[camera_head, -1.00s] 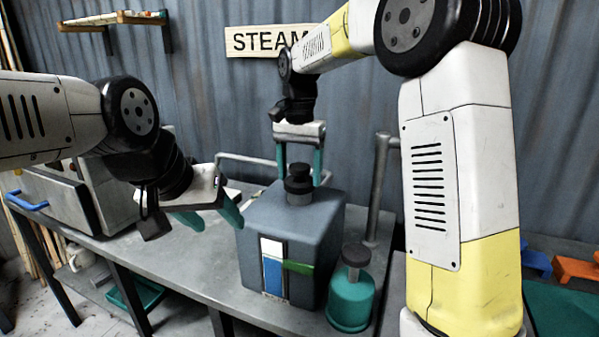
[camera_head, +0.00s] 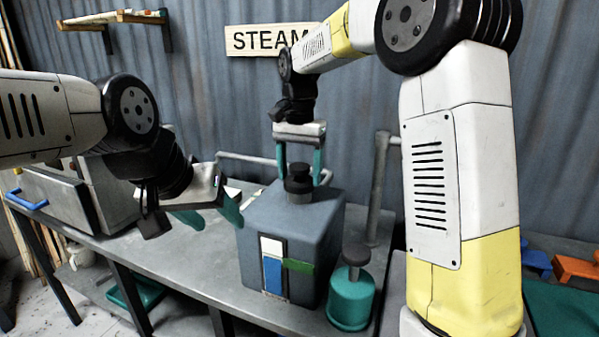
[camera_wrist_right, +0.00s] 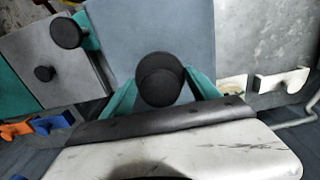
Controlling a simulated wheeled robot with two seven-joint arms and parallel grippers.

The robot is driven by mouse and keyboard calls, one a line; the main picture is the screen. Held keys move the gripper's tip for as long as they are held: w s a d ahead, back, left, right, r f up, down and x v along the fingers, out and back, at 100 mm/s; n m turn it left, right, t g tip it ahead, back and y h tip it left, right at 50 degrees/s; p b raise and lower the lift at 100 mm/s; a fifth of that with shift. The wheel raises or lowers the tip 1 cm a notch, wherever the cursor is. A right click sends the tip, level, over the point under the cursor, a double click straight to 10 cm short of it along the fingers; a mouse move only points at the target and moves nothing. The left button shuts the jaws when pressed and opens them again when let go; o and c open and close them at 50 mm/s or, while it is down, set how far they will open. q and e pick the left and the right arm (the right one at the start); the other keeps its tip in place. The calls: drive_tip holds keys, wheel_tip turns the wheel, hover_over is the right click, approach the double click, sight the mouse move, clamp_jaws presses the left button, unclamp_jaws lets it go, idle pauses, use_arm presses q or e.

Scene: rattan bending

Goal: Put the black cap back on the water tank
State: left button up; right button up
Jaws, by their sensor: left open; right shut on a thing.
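The water tank (camera_head: 325,225) is a blue-grey box on the metal bench, with a white and blue level gauge (camera_head: 272,266) on its front. The black cap (camera_head: 298,172) is at the top of the tank's dark neck (camera_head: 299,192); whether it is fully seated I cannot tell. My right gripper (camera_head: 301,178) points down over the tank, its teal fingers on both sides of the cap and shut on it. In the right wrist view the round cap (camera_wrist_right: 159,76) sits between the fingertips, over the tank top (camera_wrist_right: 155,30). My left gripper (camera_head: 215,220) is open and empty, left of the tank.
A teal bottle with a dark knob (camera_head: 351,298) stands right of the tank. A grey upright pipe (camera_head: 379,185) is behind it. A metal box with a blue handle (camera_head: 27,201) is at the left. Bare bench lies left of the tank.

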drive_tip(key=shift+f, duration=0.75)
idle(0.5)
drive_tip(key=o, duration=1.6)
drive_tip(key=shift+o, duration=0.5)
drive_tip(key=shift+r, duration=0.1)
drive_tip(key=shift+r, duration=3.9)
